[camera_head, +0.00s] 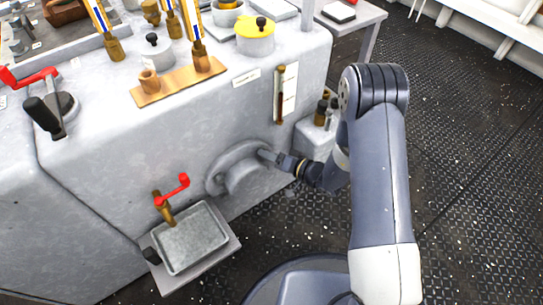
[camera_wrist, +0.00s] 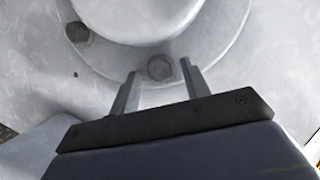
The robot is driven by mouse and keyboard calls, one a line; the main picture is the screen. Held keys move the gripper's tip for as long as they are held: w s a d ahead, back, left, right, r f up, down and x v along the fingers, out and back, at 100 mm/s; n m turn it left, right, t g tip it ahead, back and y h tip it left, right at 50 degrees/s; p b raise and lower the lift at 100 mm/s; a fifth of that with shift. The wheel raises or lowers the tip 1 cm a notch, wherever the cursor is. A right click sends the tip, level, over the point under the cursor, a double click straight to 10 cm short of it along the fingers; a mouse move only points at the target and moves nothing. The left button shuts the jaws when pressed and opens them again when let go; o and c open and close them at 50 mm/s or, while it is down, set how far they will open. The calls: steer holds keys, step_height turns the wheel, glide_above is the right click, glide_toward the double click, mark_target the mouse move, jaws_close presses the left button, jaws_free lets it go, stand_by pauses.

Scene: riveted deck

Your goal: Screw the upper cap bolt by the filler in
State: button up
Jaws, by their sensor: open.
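A round grey flanged cap (camera_head: 238,172) stands out from the side wall of the grey machine, and its pale flange (camera_wrist: 225,35) fills the top of the wrist view. A dark bolt head (camera_wrist: 159,68) sits on the flange between my open fingertips, seemingly untouched by them. A second bolt head (camera_wrist: 78,32) is at the upper left of that view. My gripper (camera_wrist: 160,76) is open and empty-handed; in the head view my gripper (camera_head: 266,155) is at the cap's right edge. I cannot tell how far either bolt is screwed in. The bolts are too small to tell in the head view.
Below the cap is a red-handled tap (camera_head: 172,190) over a metal tray (camera_head: 192,238). A sight glass (camera_head: 280,95) is on the wall above my gripper. A grey block with brown bottles (camera_head: 321,108) stands close behind my wrist. Patterned floor (camera_head: 460,170) is clear at right.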

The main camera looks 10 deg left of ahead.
jaws_close()
stand_by(0.4)
steer(key=shift+f+b, duration=0.15)
steer(key=shift+b, duration=0.2)
steer(key=m+y+b, duration=0.1)
steer(key=m+b, duration=0.1)
steer(key=m, duration=0.2)
steer(key=f+m+y+b, duration=0.1)
steer(key=m+y+b, duration=0.1)
steer(key=m, duration=0.2)
steer(key=m+t+y+b, duration=0.1)
steer(key=m+b, duration=0.1)
steer(key=m, duration=0.2)
steer(key=shift+d+f+m+y, duration=0.1)
steer(key=shift+f+m+y, duration=0.05)
steer(key=shift+m+y, duration=0.2)
stand_by(0.4)
